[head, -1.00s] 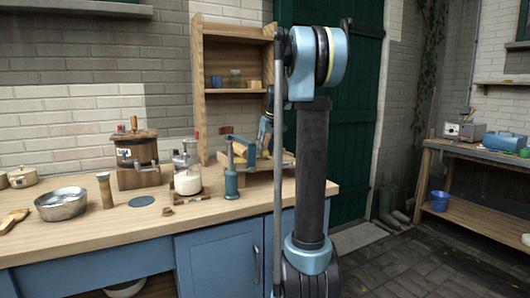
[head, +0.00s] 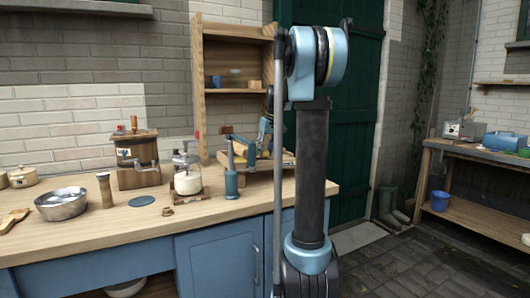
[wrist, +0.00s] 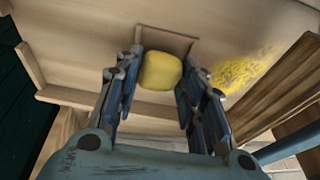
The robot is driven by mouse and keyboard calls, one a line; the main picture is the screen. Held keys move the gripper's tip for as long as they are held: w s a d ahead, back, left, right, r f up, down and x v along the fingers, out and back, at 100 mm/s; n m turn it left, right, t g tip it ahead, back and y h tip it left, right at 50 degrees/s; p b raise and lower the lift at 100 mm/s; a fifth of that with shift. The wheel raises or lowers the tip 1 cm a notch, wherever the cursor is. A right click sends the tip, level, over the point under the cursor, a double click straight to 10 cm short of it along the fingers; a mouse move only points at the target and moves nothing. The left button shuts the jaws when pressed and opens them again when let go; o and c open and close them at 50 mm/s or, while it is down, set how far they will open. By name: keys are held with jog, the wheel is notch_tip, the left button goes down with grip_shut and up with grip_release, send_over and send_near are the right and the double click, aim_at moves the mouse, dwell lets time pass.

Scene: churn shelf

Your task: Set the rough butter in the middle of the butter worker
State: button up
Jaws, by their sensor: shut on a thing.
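The rough butter (wrist: 160,71) is a small rounded yellow lump in the wrist view. My gripper (wrist: 161,76) is shut on it, with one finger on each side. The butter worker (head: 224,158) is a pale wooden trough on the right part of the worktop in the head view, partly hidden by my arm. Its bare wood (wrist: 80,62) fills much of the wrist view behind the butter. The butter is over this wood; whether it touches it cannot be told. In the head view the butter cannot be made out.
A yellow speckled patch (wrist: 243,72) marks the wood right of the butter. A glass churn (head: 187,180) and a blue upright object (head: 231,182) stand left of the butter worker. A metal bowl (head: 62,204) is further left. A wooden shelf (head: 198,100) rises behind.

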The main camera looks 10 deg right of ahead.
jog(key=shift+f, duration=0.45)
dwell(0.6)
jog(key=o, duration=1.1)
jog(key=shift+c, duration=0.2)
jog(key=c, duration=0.4)
jog(key=shift+r, duration=0.15)
jog(key=shift+v, duration=3.05)
